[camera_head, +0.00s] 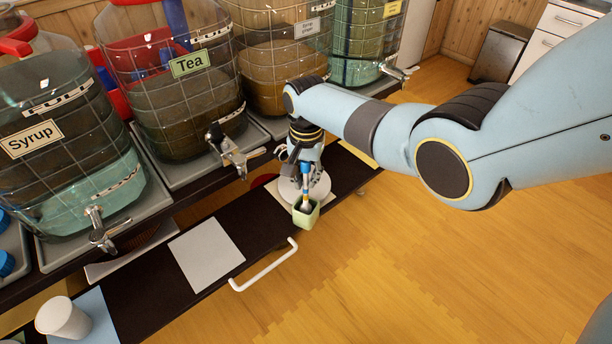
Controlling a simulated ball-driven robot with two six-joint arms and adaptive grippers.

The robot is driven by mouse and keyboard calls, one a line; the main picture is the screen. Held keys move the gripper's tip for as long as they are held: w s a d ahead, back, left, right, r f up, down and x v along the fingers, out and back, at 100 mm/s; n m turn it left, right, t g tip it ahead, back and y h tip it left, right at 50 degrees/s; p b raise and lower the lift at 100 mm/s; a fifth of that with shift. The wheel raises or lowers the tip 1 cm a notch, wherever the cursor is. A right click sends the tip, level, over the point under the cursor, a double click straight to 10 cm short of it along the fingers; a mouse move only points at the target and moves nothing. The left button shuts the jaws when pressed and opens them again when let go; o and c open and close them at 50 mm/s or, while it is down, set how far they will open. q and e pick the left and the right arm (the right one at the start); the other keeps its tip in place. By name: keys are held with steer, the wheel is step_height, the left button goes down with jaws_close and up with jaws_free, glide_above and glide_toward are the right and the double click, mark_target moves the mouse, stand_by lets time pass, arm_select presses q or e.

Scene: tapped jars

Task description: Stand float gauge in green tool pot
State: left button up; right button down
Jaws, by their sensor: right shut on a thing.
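The green tool pot (306,216) is small and square, at the front edge of the dark shelf near the picture's middle. The float gauge (305,182) looks like a thin upright stick with a blue upper part and a pale lower part. Its lower end is at the pot's mouth and appears to be inside it; how deep it reaches is hidden. My right gripper (303,167) is just above the pot, shut on the gauge's upper part, and its fingers are small and partly hidden. My left gripper is out of view.
Large tapped jars labelled Syrup (35,140) and Tea (190,64) line the back, their metal taps (228,152) jutting forward. A white round plate (318,189) lies behind the pot. A grey mat (206,254), a white cup (64,318) and a white handle (264,268) are left and front.

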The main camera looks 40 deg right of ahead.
steer(key=shift+f, duration=0.2)
steer(key=shift+f+b, duration=0.4)
steer(key=c, duration=1.2)
jaws_free()
steer(key=shift+c, duration=0.2)
steer(key=shift+r, duration=0.15)
step_height(320, 180, up, 12)
steer(key=shift+f, duration=0.1)
steer(key=shift+s, duration=0.1)
